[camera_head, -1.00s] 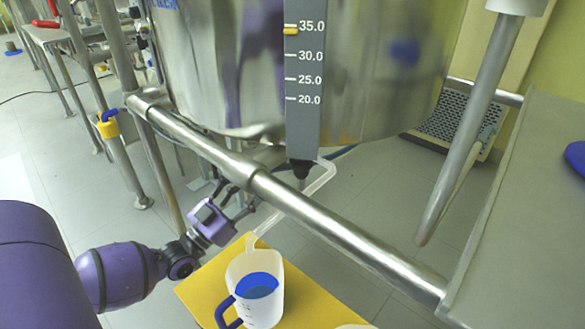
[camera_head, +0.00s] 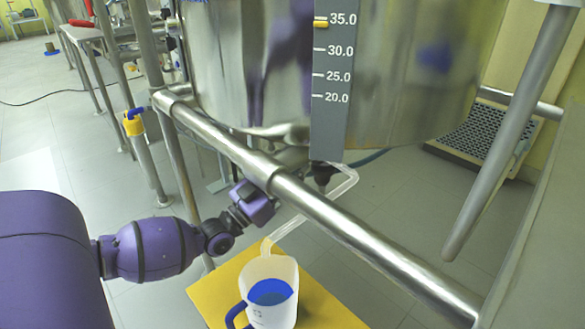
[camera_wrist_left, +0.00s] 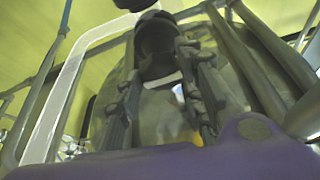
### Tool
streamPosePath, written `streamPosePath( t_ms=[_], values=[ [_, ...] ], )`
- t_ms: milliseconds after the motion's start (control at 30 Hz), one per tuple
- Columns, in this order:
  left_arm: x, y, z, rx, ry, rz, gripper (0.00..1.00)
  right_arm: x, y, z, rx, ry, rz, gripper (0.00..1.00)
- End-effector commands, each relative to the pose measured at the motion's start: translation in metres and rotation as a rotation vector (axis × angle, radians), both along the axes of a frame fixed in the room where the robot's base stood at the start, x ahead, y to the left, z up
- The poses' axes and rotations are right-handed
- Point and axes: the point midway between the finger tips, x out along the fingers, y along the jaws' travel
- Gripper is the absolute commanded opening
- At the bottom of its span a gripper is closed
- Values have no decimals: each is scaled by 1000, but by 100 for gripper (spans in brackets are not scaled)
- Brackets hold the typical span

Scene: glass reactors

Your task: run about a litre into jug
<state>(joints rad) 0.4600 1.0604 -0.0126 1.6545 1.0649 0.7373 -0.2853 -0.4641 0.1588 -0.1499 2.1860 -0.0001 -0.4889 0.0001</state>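The white jug (camera_head: 258,310) with a blue handle stands on a yellow surface, and a blue level shows inside it. A pale outlet tube (camera_head: 290,227) runs from the dark valve (camera_head: 322,174) under the steel vessel (camera_head: 410,100) down to the jug's rim. My left gripper (camera_head: 273,185) is close to the valve, its fingertips partly hidden by the steel rail. In the left wrist view the gripper's fingers (camera_wrist_left: 160,60) are apart, with a dark round part (camera_wrist_left: 155,30) between their tips. I cannot tell whether they touch it. My right gripper is out of view.
A grey level scale (camera_head: 331,95) has a yellow marker (camera_head: 321,23) near 35. The steel rail (camera_head: 340,225) crosses in front of the valve. A slanting steel post (camera_head: 505,140) and a grey panel (camera_head: 540,250) stand at the right. The yellow platform (camera_head: 215,295) carries the jug.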

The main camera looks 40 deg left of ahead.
Motion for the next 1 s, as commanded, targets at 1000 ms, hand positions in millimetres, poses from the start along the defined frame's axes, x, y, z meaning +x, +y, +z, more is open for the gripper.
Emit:
streamPosePath(
  t_ms=[1000],
  values=[
    [0, -9, 7, -413, 26, -8, 9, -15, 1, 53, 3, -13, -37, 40]
  ],
)
